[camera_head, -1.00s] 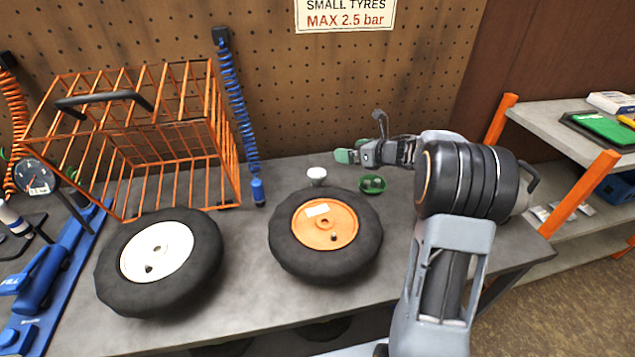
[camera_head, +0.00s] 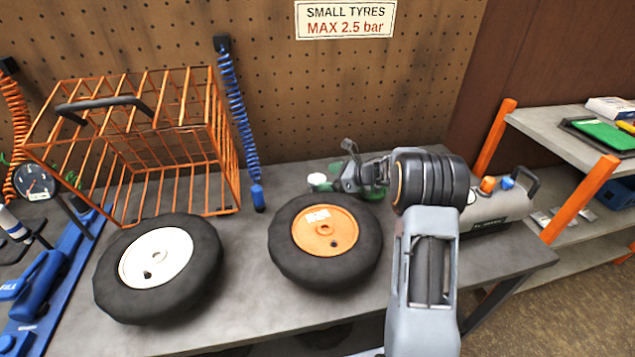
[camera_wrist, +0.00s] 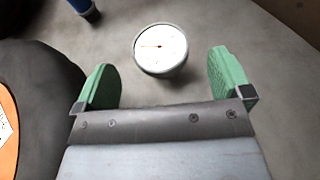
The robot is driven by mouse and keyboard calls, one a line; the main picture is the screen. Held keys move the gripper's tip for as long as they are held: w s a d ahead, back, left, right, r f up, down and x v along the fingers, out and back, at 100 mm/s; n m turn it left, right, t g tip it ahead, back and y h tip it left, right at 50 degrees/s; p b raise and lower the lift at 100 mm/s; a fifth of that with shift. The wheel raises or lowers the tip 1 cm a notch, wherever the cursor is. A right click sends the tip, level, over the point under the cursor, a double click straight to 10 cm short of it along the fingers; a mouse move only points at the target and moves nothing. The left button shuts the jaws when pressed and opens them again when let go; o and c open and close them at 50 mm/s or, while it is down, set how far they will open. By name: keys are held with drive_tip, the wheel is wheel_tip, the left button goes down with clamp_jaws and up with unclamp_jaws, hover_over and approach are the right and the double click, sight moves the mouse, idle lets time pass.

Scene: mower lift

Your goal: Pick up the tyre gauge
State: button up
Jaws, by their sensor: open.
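The tyre gauge (camera_wrist: 160,45), a small round gauge with a white dial and an orange-red needle, stands on the grey bench in the wrist view. In the head view it is a small white-topped piece (camera_head: 316,179) behind the orange-hubbed wheel. My gripper (camera_wrist: 162,82) is open, its two green fingers apart. The gauge is just beyond the fingertips and roughly centred between them. In the head view my gripper (camera_head: 332,176) is low over the bench, at the gauge's right, and partly hides it. I cannot tell whether a finger touches it.
The orange-hubbed wheel (camera_head: 341,261) lies close in front of the gripper. A white-hubbed wheel (camera_head: 190,287) lies further left. An orange wire cage (camera_head: 222,140) and a blue coiled hose (camera_head: 238,120) stand behind. A grey tank (camera_head: 497,212) is at right.

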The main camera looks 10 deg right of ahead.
sight(319, 179)
drive_tip(key=shift+x, duration=2.75)
drive_tip(key=shift+s, duration=0.1)
drive_tip(key=shift+c, duration=0.4)
drive_tip(key=c, duration=1)
drive_tip(key=shift+r, duration=0.1)
